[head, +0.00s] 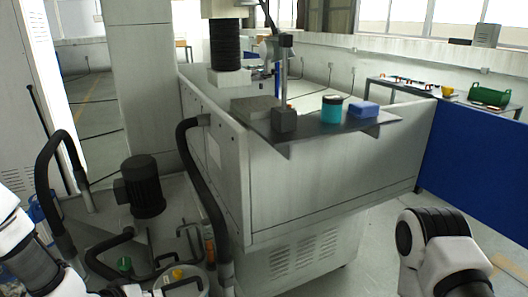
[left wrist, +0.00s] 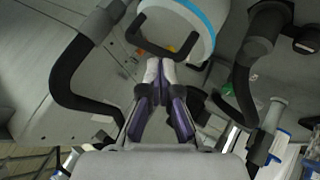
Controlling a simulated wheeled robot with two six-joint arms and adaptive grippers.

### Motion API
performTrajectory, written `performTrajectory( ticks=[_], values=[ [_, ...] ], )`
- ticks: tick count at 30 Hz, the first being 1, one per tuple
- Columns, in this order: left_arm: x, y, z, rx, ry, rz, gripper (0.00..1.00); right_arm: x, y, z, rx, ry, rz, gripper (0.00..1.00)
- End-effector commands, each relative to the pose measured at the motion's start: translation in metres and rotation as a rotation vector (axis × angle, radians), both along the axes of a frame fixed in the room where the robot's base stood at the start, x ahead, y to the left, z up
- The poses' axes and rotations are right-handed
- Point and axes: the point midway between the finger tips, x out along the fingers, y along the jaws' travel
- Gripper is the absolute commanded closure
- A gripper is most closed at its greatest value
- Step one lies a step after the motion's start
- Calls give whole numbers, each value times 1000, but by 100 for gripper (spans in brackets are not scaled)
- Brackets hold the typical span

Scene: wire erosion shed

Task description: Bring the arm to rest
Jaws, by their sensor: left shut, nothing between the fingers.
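My left gripper (left wrist: 158,68) shows in the left wrist view with its two pale-tipped, purple-sided fingers together and nothing between them. It points toward a white bucket (left wrist: 178,18) with a blue rim and a dark handle; I cannot tell the gap between them. In the head view my left arm (head: 35,255) comes in at the lower left, and its fingers are not clearly visible. My right arm (head: 440,250) is at the lower right; its gripper is out of the picture.
Black hoses (head: 205,190) and a dark motor (head: 143,186) stand near my left arm. A large grey machine (head: 330,185) fills the middle, its shelf holding a teal container (head: 331,109) and a blue block (head: 363,110). A blue panel (head: 470,165) stands right. Floor shows between machine and panel.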

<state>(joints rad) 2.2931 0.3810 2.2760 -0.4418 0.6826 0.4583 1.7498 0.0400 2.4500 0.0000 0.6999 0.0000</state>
Motion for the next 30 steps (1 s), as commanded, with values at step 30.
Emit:
performTrajectory(
  ticks=[30],
  values=[
    [-269,-12,-190,430,679,-339,100,0,0,0,0,0,0,58]
  ],
)
